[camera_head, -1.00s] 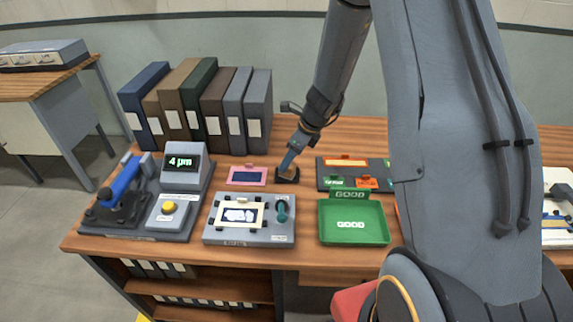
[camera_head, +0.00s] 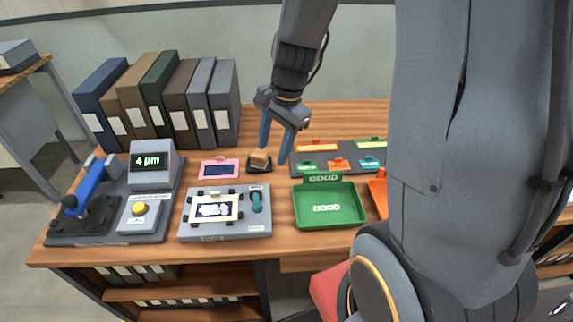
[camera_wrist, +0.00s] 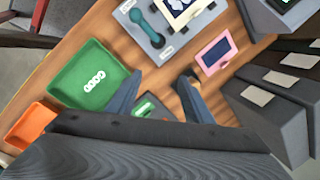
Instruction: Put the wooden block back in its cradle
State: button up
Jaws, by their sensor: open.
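The wooden block (camera_head: 259,158) is a small tan piece resting in its black cradle (camera_head: 262,168) on the desk, behind the grey device and beside the pink-framed card. I cannot tell whether it is fully seated. My gripper (camera_head: 273,153) is open and empty, with its two blue-grey fingers apart. It is just to the right of the block in the head view and apart from it, as far as I can tell. In the wrist view my gripper (camera_wrist: 158,80) shows spread fingers over bare wood. The right finger largely hides the block and cradle there.
A pink-framed card (camera_head: 220,168) lies left of the cradle. The grey device (camera_head: 225,226) and green tray (camera_head: 326,217) stand in front. Binders (camera_head: 178,100) stand behind to the left. A dark panel (camera_head: 345,155) with coloured labels lies to the right.

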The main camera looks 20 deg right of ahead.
jog(key=s+r+n+h, duration=0.1)
jog(key=s+n, duration=1)
jog(key=n, duration=0.2)
jog(key=shift+a+r+h, duration=0.15)
jog(key=shift+r+h, duration=0.15)
jog(key=shift+h, duration=0.1)
